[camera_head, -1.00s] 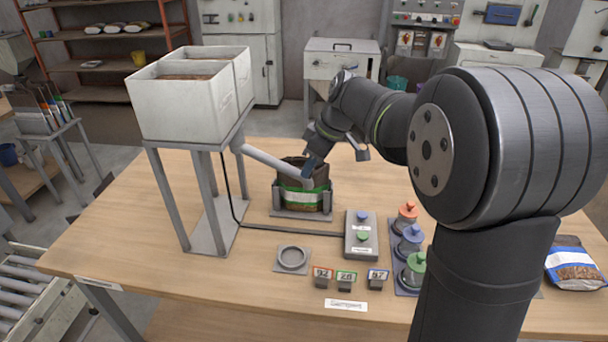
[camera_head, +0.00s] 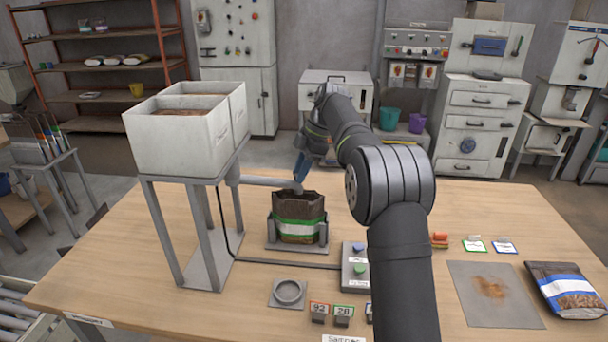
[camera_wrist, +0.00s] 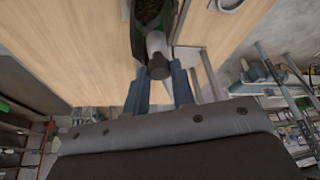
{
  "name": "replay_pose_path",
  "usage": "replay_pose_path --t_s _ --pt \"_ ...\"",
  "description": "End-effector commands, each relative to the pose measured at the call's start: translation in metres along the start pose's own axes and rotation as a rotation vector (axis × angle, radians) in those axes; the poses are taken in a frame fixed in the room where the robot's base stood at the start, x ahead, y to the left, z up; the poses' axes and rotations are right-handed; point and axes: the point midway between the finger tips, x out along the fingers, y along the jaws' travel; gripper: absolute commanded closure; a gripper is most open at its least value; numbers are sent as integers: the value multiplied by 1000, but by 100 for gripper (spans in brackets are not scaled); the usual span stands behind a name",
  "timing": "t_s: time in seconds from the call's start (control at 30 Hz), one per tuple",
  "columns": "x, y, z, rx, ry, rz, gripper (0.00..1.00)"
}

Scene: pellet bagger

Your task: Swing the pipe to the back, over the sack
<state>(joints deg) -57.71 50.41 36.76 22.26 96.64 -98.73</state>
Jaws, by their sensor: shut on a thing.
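The grey pipe (camera_head: 266,182) runs level to the right from the hopper stand, and its outer end is at the back rim of the sack. The sack (camera_head: 298,230), dark with a green and white band, stands open in a grey holder (camera_head: 325,233). My gripper (camera_head: 299,182) is shut on the pipe's outer end, from behind the sack. In the wrist view, the blue fingers (camera_wrist: 160,80) flank the dark tip of the pipe end (camera_wrist: 156,45). The sack (camera_wrist: 150,12) shows beyond it, at the top. The exact grip contact is partly hidden.
The white twin hopper (camera_head: 180,135) stands on grey legs left of the sack. A button box (camera_head: 356,265) and a ring plate (camera_head: 289,292) are in front. My arm hides part of the table at right. A filled bag (camera_head: 565,290) lies at far right.

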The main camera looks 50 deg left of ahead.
Motion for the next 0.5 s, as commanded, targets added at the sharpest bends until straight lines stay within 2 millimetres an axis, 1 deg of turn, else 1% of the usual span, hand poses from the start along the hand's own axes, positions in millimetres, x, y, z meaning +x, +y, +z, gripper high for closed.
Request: replay_pose_path --t_s 0.2,0.5 --pt "1 7 -2 -36 0 -14 100" --pt "0 9 -3 -45 0 -13 100"
